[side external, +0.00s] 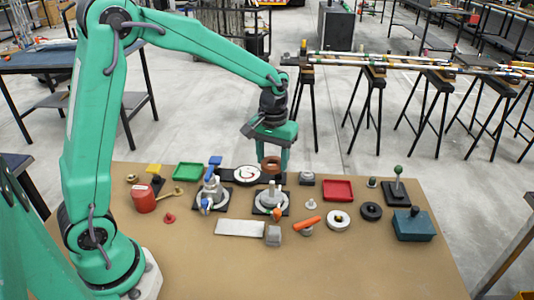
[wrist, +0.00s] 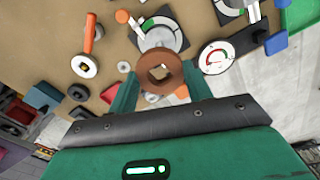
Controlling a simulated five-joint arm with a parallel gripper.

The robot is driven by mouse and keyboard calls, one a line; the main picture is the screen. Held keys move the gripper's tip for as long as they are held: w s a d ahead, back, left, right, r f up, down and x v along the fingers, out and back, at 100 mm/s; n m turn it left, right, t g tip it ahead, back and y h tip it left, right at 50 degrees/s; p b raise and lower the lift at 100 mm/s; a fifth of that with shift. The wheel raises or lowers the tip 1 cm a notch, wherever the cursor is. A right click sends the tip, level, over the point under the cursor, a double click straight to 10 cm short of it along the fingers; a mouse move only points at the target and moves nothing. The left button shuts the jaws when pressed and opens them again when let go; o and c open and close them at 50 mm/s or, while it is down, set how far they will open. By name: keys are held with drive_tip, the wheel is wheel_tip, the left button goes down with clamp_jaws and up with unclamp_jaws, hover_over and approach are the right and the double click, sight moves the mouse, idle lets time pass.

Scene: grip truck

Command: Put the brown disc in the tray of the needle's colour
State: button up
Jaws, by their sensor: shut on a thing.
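My gripper (side external: 271,166) is shut on the brown disc (side external: 270,160), a ring with a hole, and holds it above the table. In the wrist view the disc (wrist: 161,73) sits between the two fingers. The green tray (side external: 187,171) lies left at the back. The red tray (side external: 338,190) lies right of the gripper. Both trays look empty.
A joystick (side external: 397,185), blue box (side external: 414,225), black ring (side external: 371,211), white ring (side external: 338,220) and orange cylinder (side external: 306,223) lie right. The table's front (side external: 300,270) is clear.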

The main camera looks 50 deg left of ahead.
drive_tip(key=shift+r, duration=0.15)
drive_tip(key=shift+s+a+r+m, duration=0.1)
drive_tip(key=shift+s+r+m, duration=0.3)
drive_tip(key=shift+r+m, duration=0.45)
drive_tip(key=shift+s+r+m, duration=0.4)
drive_tip(key=shift+r+m, duration=0.3)
drive_tip(key=shift+r, duration=0.4)
drive_tip(key=shift+s+a+r+m, duration=0.1)
drive_tip(key=shift+s+r+m, duration=0.3)
drive_tip(key=shift+r+m, duration=0.45)
drive_tip(key=s+a+f+n, duration=0.2)
drive_tip(key=s+a, duration=0.2)
drive_tip(key=a, duration=0.3)
drive_tip(key=s+a+f+n, duration=0.2)
drive_tip(key=s+a+f, duration=0.1)
drive_tip(key=a, duration=0.5)
drive_tip(key=shift+s+f+n, duration=0.2)
drive_tip(key=shift+s+n, duration=0.15)
drive_tip(key=shift+n, duration=0.05)
hover_over(189, 173)
wheel_tip(189, 173, down, 7)
drive_tip(key=shift+f, duration=2)
drive_tip(key=shift+f, duration=0.6)
